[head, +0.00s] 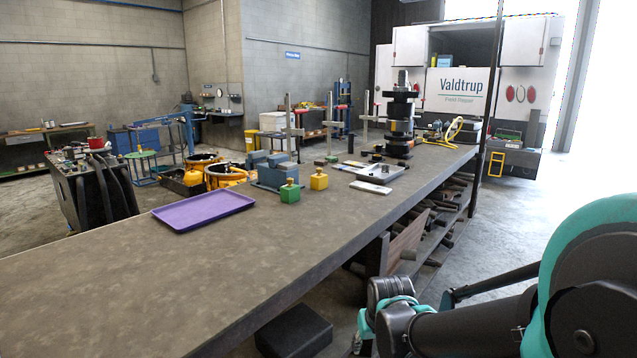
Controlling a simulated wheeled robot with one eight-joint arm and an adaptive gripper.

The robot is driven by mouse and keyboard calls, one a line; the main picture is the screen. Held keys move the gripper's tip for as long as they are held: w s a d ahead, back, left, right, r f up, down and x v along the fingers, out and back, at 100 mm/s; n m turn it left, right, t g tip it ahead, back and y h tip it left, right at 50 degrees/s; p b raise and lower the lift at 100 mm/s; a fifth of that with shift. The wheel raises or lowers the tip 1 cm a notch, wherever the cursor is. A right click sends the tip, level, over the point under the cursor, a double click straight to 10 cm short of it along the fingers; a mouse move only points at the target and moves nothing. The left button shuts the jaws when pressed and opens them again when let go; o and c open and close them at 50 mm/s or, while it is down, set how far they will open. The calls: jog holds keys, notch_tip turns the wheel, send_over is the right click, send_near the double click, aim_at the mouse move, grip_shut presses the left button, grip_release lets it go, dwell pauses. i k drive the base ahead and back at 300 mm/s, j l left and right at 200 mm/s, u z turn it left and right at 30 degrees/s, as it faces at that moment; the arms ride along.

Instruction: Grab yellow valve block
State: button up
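The yellow valve block (319,181) is a small yellow cube with a knob on top. My arm reaches in from the bottom right, low beside the bench and well apart from the yellow block. No gripper fingers can be made out; the arm's end runs out of the bottom of the picture.
A purple tray (204,210) lies empty on the bench, left of the blocks. A blue-grey vise-like fixture (274,171) stands behind the green block. The near bench top is clear.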

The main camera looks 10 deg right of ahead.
aim_at(318, 182)
jog(key=l+u, duration=0.1)
jog(key=u, duration=0.4)
jog(key=l+u, duration=0.35)
jog(key=l, duration=0.3)
jog(key=l+u, duration=0.35)
jog(key=l, duration=0.3)
